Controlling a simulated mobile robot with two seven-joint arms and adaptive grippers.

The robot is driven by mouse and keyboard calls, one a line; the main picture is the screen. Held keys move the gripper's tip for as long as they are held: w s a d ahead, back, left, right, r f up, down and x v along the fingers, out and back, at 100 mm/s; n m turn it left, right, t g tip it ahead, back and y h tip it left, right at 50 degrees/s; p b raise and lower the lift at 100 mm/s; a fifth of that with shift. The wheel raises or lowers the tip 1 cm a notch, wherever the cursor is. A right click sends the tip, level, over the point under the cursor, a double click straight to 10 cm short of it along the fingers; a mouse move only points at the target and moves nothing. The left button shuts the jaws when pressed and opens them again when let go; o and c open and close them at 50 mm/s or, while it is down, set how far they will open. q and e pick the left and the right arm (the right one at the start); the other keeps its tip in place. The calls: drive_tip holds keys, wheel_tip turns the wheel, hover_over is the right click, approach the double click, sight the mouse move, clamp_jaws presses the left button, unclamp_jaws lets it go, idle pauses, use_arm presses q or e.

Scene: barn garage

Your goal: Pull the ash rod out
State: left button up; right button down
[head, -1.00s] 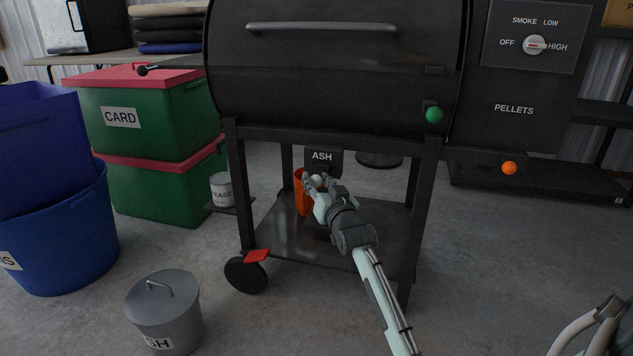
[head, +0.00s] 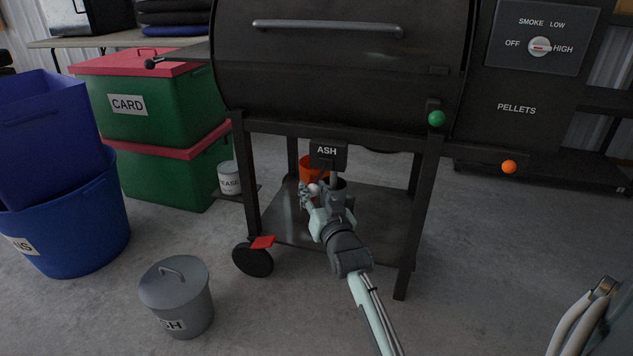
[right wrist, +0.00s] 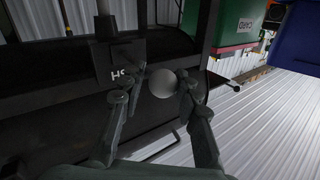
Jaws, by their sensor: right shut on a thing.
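The ash box (head: 327,153), a dark box lettered ASH, hangs under the front of the grill. A pale round knob (head: 314,188) shows below and in front of it, at my right gripper (head: 323,193). In the right wrist view the knob (right wrist: 161,84) sits between the two fingers of the right gripper (right wrist: 158,88), which is shut on it. A grey metal piece (head: 334,178) shows just below the ash box; I cannot tell whether it is part of the rod. The fingers hide much of this spot.
An orange bucket (head: 308,166) stands behind the gripper on the grill's lower shelf (head: 375,222). Grill legs (head: 422,215) flank the space. A grey lidded ash can (head: 176,298) stands on the floor at left front, near a wheel (head: 252,259).

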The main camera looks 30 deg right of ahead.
drive_tip(key=shift+a, duration=0.45)
drive_tip(key=c, duration=1.5)
unclamp_jaws()
drive_tip(key=shift+o, duration=1.4)
drive_tip(key=shift+a, duration=0.1)
drive_tip(key=shift+d, duration=0.2)
drive_tip(key=shift+s, duration=0.1)
drive_tip(key=v, duration=0.7)
drive_tip(key=shift+s+a, duration=0.1)
